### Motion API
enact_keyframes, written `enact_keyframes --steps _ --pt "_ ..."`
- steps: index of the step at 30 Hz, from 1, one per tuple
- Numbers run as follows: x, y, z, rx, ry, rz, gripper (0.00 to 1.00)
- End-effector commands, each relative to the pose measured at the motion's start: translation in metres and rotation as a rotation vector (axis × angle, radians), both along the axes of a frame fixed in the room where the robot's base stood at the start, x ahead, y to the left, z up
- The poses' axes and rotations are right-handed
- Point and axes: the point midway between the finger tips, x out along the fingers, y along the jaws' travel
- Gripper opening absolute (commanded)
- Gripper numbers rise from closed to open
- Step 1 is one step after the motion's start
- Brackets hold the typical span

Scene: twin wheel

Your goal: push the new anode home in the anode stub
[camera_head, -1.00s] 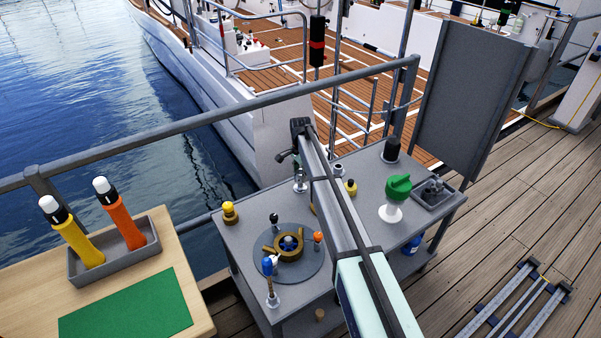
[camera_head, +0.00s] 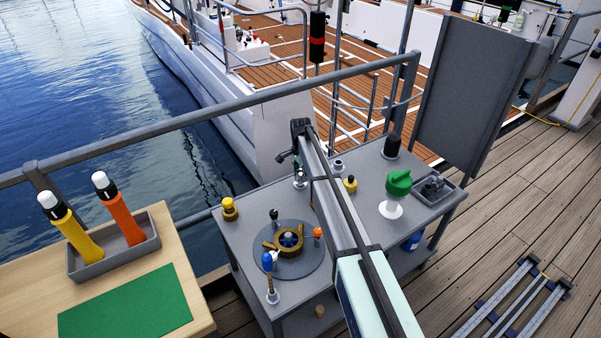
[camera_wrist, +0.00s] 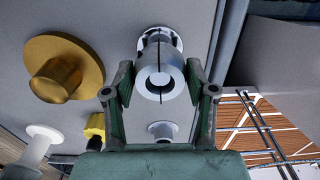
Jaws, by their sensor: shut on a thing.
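In the wrist view, a silver cylinder with a dark round hole in its end and a dark slit, seemingly the new anode (camera_wrist: 158,84), is between the fingers of my gripper (camera_wrist: 160,78). My gripper is shut on it. Right behind it, in line, is a pale round flange, seemingly the anode stub (camera_wrist: 161,36), on the grey bench top. How deep the cylinder sits in the stub cannot be told. In the head view, a small silver fitting (camera_head: 300,182) shows beside my arm. My gripper is mostly hidden there.
A wide brass flange (camera_wrist: 66,68), a yellow knob (camera_wrist: 96,126) and a silver post (camera_wrist: 162,131) stand near my gripper. The grey bench (camera_head: 365,230) also holds a brass wheel (camera_head: 272,243), a green-handled valve (camera_head: 398,183) and a grey tray (camera_head: 447,192). A railing (camera_head: 240,108) runs behind.

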Motion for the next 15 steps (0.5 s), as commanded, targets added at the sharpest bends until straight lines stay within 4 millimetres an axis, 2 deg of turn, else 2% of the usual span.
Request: enact_keyframes --steps 15 --pt "0.002 -0.003 -0.012 -0.004 -0.003 -0.002 0.05"
